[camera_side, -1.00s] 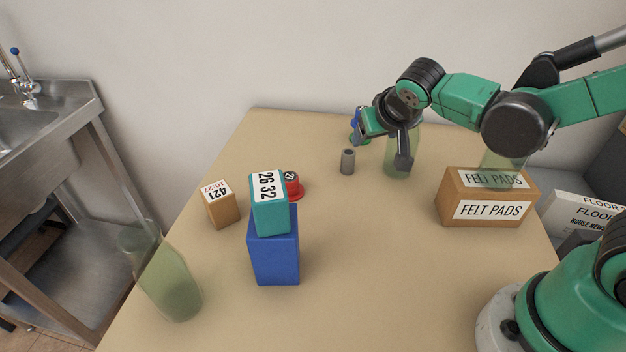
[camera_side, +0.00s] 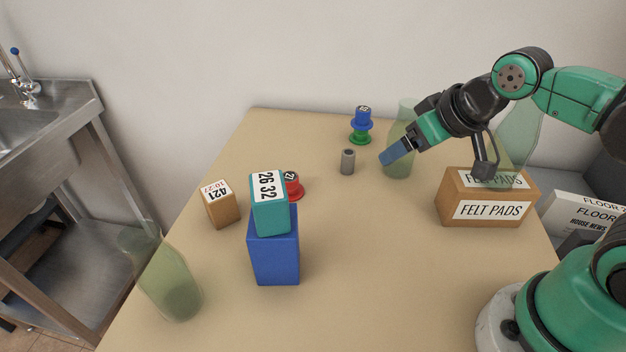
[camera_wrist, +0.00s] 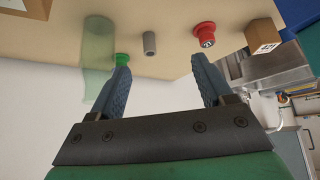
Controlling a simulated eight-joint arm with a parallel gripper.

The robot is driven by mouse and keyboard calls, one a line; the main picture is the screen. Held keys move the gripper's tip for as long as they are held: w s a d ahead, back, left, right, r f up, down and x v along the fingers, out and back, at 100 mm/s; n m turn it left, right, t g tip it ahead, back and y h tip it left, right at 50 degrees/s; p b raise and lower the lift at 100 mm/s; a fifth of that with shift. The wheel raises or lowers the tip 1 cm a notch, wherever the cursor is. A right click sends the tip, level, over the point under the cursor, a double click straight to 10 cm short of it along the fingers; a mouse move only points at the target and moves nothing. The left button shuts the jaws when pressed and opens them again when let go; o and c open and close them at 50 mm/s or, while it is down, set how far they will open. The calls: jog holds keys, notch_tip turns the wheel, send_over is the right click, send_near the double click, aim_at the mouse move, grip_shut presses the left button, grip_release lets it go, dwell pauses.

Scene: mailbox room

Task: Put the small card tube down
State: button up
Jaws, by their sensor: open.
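The small card tube (camera_side: 347,161) is a short grey cylinder with an open top.
A blue spool (camera_side: 362,117) sits on a green spool (camera_side: 360,138) behind the tube. A teal block (camera_side: 269,216) tops a blue block (camera_side: 274,262). The table's middle is clear.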

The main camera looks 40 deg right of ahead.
jog(key=m+g, duration=0.2)
jog(key=g, duration=0.5)
send_over(349, 152)
jog(key=f, duration=0.6)
jog(key=shift+s+a+f, duration=0.1)
jog(key=shift+s+f, duration=0.1)
jog(key=shift+f, duration=0.1)
jog(key=shift+w+f, duration=0.2)
jog(key=shift+f, duration=3.1)
grip_shut()
